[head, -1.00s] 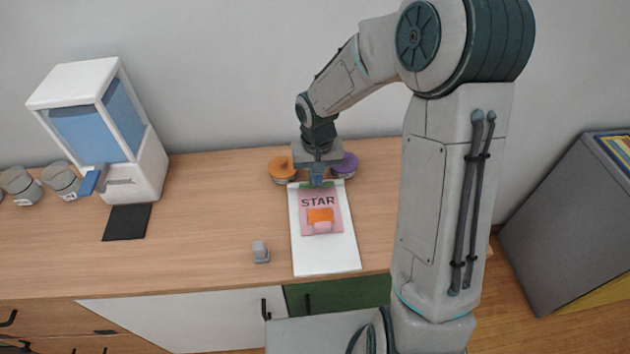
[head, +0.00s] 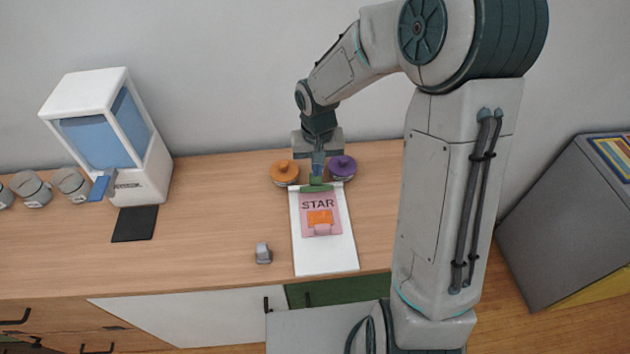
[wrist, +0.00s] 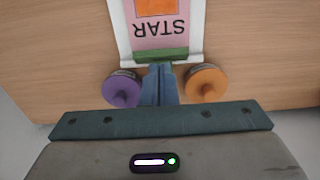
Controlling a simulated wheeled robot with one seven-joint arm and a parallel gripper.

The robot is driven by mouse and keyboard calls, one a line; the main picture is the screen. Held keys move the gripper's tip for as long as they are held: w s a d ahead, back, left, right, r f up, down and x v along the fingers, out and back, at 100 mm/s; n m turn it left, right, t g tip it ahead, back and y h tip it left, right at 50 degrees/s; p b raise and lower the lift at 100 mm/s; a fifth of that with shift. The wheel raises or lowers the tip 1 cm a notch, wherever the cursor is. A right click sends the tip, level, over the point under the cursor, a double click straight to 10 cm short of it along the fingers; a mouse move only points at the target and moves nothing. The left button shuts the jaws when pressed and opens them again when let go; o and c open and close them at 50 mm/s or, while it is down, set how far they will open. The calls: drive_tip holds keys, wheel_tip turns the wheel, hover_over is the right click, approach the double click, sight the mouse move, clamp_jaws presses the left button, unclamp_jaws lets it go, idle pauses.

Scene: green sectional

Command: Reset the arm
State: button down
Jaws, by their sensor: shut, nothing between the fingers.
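My gripper (head: 317,172) is over the back of the wooden counter, pointing down, between an orange-topped jar (head: 284,172) and a purple-topped jar (head: 342,167). In the wrist view its blue fingers (wrist: 159,72) are together and empty, with their tips close to the green strip (wrist: 160,54) at the end of a white board. I cannot tell whether they touch it. The purple jar (wrist: 121,89) and orange jar (wrist: 206,84) flank the fingers. My arm is bent, reaching forward from the right of the head view.
The white board (head: 327,258) holds a pink card (head: 333,221) marked STAR with an orange patch. A small grey object (head: 263,253) lies left of it. A white dispenser with a blue window (head: 103,140) and several grey jars stand at left. A grey cabinet (head: 570,215) stands at right.

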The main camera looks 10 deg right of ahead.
drive_tip(key=shift+r, duration=0.3)
drive_tip(key=s+d+r+t, duration=0.1)
drive_tip(key=s+d+r, duration=0.3)
drive_tip(key=s+r, duration=0.3)
drive_tip(key=s+d+r+t, duration=0.2)
drive_tip(key=s+d+r, duration=0.2)
drive_tip(key=s+r, duration=0.3)
drive_tip(key=s, duration=0.4)
drive_tip(key=shift+s+r, duration=0.2)
drive_tip(key=shift+r, duration=0.2)
